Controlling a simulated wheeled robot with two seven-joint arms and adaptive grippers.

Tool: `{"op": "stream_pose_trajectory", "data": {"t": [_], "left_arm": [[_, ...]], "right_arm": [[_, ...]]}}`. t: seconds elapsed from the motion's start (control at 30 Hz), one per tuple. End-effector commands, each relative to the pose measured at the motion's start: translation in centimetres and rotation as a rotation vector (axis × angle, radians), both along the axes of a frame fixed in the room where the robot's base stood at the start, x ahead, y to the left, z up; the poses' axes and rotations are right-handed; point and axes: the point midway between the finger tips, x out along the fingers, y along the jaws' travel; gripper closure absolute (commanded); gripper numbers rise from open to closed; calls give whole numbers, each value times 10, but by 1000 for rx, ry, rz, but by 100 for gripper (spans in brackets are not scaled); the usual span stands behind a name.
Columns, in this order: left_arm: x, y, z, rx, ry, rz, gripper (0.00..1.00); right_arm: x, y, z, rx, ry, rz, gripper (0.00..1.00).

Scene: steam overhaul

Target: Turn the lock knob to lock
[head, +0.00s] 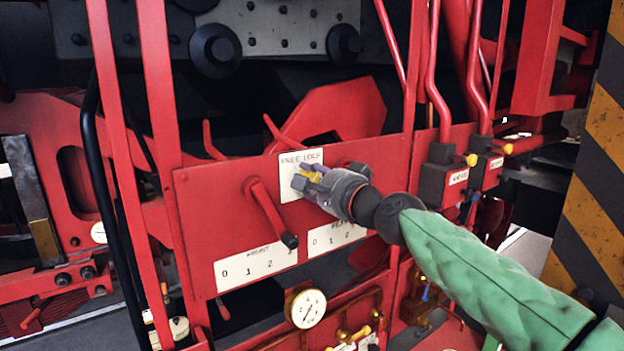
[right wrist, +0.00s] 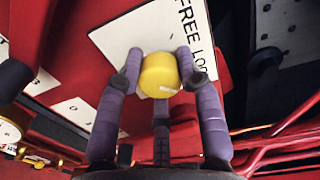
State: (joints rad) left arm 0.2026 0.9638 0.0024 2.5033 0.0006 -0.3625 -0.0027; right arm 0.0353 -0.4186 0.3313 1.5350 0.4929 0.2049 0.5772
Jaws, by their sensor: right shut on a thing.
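The yellow lock knob (right wrist: 159,74) sits at the white FREE LOCK plate (head: 308,158) on the red panel. The plate's lettering also shows in the right wrist view (right wrist: 192,28). My right gripper (head: 305,174) reaches in from the right, and its purple fingers are closed around the knob. In the right wrist view the fingers (right wrist: 158,72) stand on both sides of the knob and below it, and the knob's front face is visible between them. My left gripper is not in view.
A red lever (head: 268,208) with a black tip stands out just left of and below the gripper. White scale plates (head: 256,266) are below it. A round gauge (head: 305,308) hangs lower. Red upright bars (head: 160,90) stand at left, and red pipes (head: 436,70) at right.

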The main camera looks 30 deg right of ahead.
Motion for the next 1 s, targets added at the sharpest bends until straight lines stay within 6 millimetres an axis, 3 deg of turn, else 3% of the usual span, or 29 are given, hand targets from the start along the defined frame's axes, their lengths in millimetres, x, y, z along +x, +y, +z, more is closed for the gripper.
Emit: {"op": "stream_pose_trajectory", "data": {"t": [0.03,0.47,0.5,0.6,1.0], "left_arm": [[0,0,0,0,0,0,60],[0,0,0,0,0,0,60],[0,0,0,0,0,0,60],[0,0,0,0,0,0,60],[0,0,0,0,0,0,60]], "right_arm": [[3,4,-9,5,18,10,96],[3,4,-9,13,19,11,96],[3,4,-9,13,19,11,61],[3,4,-8,12,17,9,40],[-4,0,-1,12,3,2,40]]}}
